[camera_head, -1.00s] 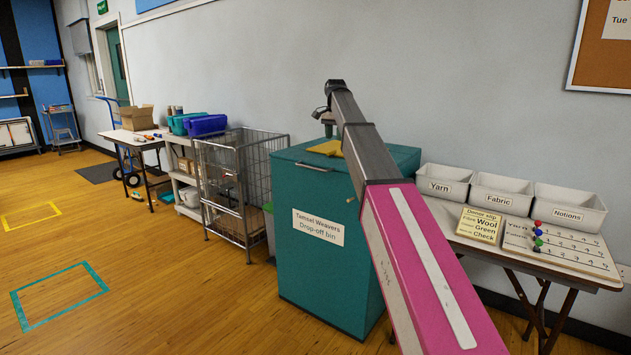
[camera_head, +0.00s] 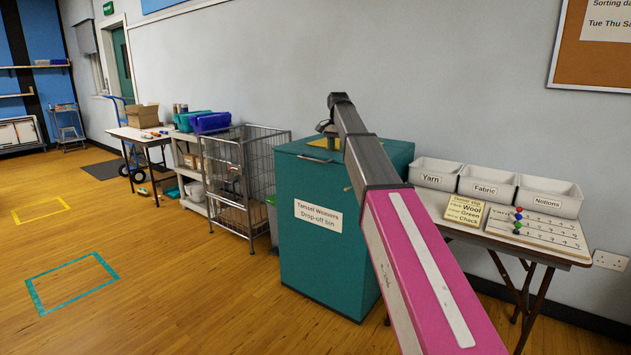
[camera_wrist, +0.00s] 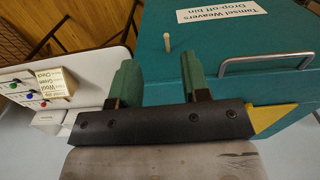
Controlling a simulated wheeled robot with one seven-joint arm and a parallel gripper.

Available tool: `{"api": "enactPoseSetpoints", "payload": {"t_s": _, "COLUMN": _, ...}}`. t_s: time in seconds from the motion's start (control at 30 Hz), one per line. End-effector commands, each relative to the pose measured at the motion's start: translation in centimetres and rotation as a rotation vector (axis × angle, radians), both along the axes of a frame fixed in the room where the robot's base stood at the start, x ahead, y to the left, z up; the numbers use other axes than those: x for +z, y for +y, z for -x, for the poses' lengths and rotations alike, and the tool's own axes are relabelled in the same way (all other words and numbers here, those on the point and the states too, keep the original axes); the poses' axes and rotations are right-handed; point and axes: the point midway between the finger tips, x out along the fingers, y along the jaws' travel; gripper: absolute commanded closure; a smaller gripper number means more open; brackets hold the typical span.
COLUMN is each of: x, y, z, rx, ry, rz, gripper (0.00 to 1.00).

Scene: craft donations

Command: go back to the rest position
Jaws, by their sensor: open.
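My gripper shows in the wrist view (camera_wrist: 161,80) as two green fingers set wide apart on a dark bar, with nothing held between them. In the head view my pink and grey arm reaches out over the teal drop-off bin (camera_head: 325,265), and its end is mostly hidden behind the arm's own links. In the wrist view the bin (camera_wrist: 225,55) lies ahead of and beside the fingers, with its metal handle at the right. A small pale peg (camera_wrist: 167,43) sticks out of the bin in line with the gap between the fingers. I cannot tell the fingers' exact clearance from the bin.
A table (camera_head: 462,228) at the right holds trays labelled Yarn (camera_head: 436,173), Fabric (camera_head: 487,184) and Notions (camera_head: 549,196), a yellow card (camera_head: 464,211) and a bead board. A wire cage trolley (camera_head: 243,185) stands left of the bin. Open floor (camera_head: 150,290) lies at the left.

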Motion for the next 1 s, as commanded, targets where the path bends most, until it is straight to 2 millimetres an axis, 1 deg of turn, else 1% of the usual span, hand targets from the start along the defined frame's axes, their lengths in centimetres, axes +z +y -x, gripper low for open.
{"api": "enactPoseSetpoints", "payload": {"t_s": 0.03, "x": -1.2, "y": -0.2, "z": 0.7, "rx": 0.007, "ry": 0.001, "rz": 0.000, "gripper": 0.57}}
{"api": "enactPoseSetpoints", "payload": {"t_s": 0.17, "x": -4.2, "y": -0.9, "z": 1.9, "rx": 0.034, "ry": 0.002, "rz": 0.000, "gripper": 0.57}}
{"api": "enactPoseSetpoints", "payload": {"t_s": 0.27, "x": -7.0, "y": -1.5, "z": 3.1, "rx": 0.060, "ry": 0.003, "rz": 0.001, "gripper": 0.57}}
{"api": "enactPoseSetpoints", "payload": {"t_s": 0.37, "x": -10.5, "y": -2.2, "z": 4.9, "rx": 0.092, "ry": 0.004, "rz": 0.000, "gripper": 0.57}}
{"api": "enactPoseSetpoints", "payload": {"t_s": 0.4, "x": -12.2, "y": -2.6, "z": 5.8, "rx": 0.108, "ry": 0.004, "rz": 0.000, "gripper": 0.57}}
{"api": "enactPoseSetpoints", "payload": {"t_s": 0.47, "x": -15.0, "y": -3.2, "z": 7.4, "rx": 0.135, "ry": 0.004, "rz": 0.000, "gripper": 0.57}}
{"api": "enactPoseSetpoints", "payload": {"t_s": 0.5, "x": -16.9, "y": -3.6, "z": 8.6, "rx": 0.155, "ry": 0.005, "rz": 0.000, "gripper": 0.57}}
{"api": "enactPoseSetpoints", "payload": {"t_s": 0.57, "x": -19.7, "y": -4.2, "z": 10.5, "rx": 0.186, "ry": 0.005, "rz": 0.000, "gripper": 0.57}}
{"api": "enactPoseSetpoints", "payload": {"t_s": 0.6, "x": -21.5, "y": -4.6, "z": 11.7, "rx": 0.207, "ry": 0.004, "rz": 0.000, "gripper": 0.57}}
{"api": "enactPoseSetpoints", "payload": {"t_s": 0.67, "x": -24.0, "y": -5.2, "z": 13.6, "rx": 0.237, "ry": 0.004, "rz": 0.000, "gripper": 0.57}}
{"api": "enactPoseSetpoints", "payload": {"t_s": 0.7, "x": -25.6, "y": -5.6, "z": 14.9, "rx": 0.257, "ry": 0.004, "rz": 0.000, "gripper": 0.57}}
{"api": "enactPoseSetpoints", "payload": {"t_s": 0.77, "x": -27.9, "y": -6.2, "z": 17.0, "rx": 0.287, "ry": 0.003, "rz": -0.001, "gripper": 0.57}}
{"api": "enactPoseSetpoints", "payload": {"t_s": 0.8, "x": -29.4, "y": -6.6, "z": 18.4, "rx": 0.308, "ry": 0.004, "rz": 0.000, "gripper": 0.57}}
{"api": "enactPoseSetpoints", "payload": {"t_s": 0.87, "x": -31.6, "y": -7.0, "z": 20.5, "rx": 0.338, "ry": 0.003, "rz": 0.000, "gripper": 0.57}}
{"api": "enactPoseSetpoints", "payload": {"t_s": 0.9, "x": -32.9, "y": -7.4, "z": 22.0, "rx": 0.359, "ry": 0.001, "rz": 0.001, "gripper": 0.57}}
{"api": "enactPoseSetpoints", "payload": {"t_s": 0.97, "x": -34.8, "y": -7.9, "z": 24.2, "rx": 0.389, "ry": 0.001, "rz": 0.001, "gripper": 0.57}}
{"api": "enactPoseSetpoints", "payload": {"t_s": 1.0, "x": -36.0, "y": -8.2, "z": 25.8, "rx": 0.410, "ry": 0.002, "rz": 0.000, "gripper": 0.57}}
